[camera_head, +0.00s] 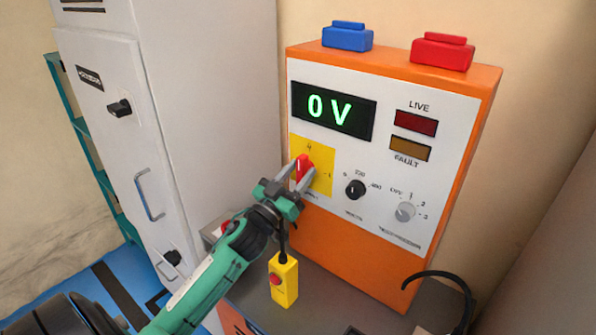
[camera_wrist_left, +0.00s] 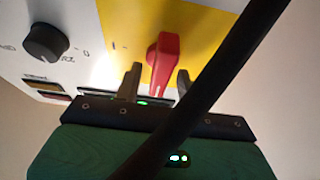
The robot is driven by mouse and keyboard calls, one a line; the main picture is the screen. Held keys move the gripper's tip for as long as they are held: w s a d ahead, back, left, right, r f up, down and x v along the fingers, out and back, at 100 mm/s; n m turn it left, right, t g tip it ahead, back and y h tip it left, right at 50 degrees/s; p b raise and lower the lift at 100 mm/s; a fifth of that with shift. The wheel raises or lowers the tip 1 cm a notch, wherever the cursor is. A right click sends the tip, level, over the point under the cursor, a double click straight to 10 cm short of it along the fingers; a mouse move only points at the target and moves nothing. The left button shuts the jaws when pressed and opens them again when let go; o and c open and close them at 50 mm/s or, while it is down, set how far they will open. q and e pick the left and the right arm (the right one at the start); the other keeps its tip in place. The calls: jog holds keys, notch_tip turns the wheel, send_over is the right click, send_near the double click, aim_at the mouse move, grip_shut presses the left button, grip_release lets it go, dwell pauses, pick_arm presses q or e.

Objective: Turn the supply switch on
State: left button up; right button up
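The supply switch is a red rotary handle (camera_head: 303,167) on a yellow plate (camera_head: 325,178) at the lower left of the orange cabinet's (camera_head: 345,245) white front panel. My left gripper (camera_head: 303,177) is at the switch, its two fingers on either side of the red handle. In the left wrist view the red handle (camera_wrist_left: 162,62) stands between the spread fingertips (camera_wrist_left: 157,80), with a gap visible on each side. The display (camera_head: 332,109) reads 0 V in green. The LIVE lamp (camera_head: 415,123) and FAULT lamp (camera_head: 410,149) look dark. My right gripper is out of view.
A black knob (camera_head: 355,188) and a grey knob (camera_head: 405,211) sit right of the switch. A yellow pendant box (camera_head: 284,279) with a red button hangs below my gripper. A grey cabinet (camera_head: 200,95) stands close on the left. A dark cable crosses the wrist view.

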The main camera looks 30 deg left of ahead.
pick_arm(q)
jog(key=shift+c, duration=0.4)
jog(key=c, duration=0.6)
jog(key=shift+o, duration=0.2)
